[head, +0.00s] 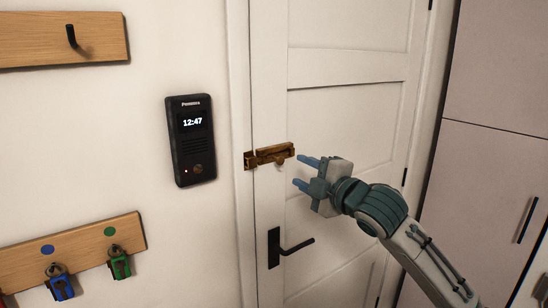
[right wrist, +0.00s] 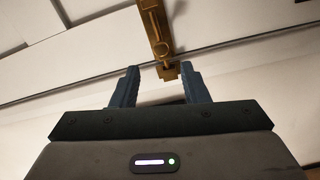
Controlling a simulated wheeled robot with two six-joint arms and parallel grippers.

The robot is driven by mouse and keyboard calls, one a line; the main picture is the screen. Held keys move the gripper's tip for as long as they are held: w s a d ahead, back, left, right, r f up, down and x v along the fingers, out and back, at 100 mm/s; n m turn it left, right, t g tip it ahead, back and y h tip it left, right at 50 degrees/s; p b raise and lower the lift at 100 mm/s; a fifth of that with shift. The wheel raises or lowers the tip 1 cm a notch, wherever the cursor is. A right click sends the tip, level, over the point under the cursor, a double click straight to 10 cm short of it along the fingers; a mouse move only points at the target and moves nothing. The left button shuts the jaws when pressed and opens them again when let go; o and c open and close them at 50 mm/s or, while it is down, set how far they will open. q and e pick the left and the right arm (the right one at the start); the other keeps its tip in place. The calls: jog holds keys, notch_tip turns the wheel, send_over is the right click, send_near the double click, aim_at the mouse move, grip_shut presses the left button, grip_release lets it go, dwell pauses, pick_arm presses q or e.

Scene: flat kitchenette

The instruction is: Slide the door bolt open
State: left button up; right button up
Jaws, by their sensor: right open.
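A brass door bolt (head: 268,155) is mounted across the edge of the white door (head: 345,130) and its frame, above the black door handle. Its small knob (head: 279,161) shows on the lower side. My right gripper (head: 303,172) is open and empty, just right of the bolt, with its blue fingers pointing toward it. In the right wrist view the bolt (right wrist: 154,28) lies beyond the fingertips, and its near end shows in line with the gap between the open fingers (right wrist: 160,85). The fingers appear apart from the bolt. My left gripper is not in view.
A black door handle (head: 290,247) is below the bolt. A black intercom (head: 190,140) reading 12:47 hangs on the wall to the left. A tall cabinet (head: 490,150) stands right.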

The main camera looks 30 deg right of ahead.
aim_at(282, 161)
jog(key=w+p, duration=0.1)
jog(key=w, duration=0.2)
jog(key=w+a+p, duration=0.1)
jog(key=w, duration=0.2)
jog(key=w+p, duration=0.2)
jog(key=w, duration=0.1)
jog(key=shift+w+a, duration=0.25)
jog(key=shift+w, duration=0.45)
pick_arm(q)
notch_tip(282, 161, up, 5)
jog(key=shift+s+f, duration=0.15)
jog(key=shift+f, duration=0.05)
pick_arm(e)
jog(key=shift+f, duration=0.1)
grip_shut()
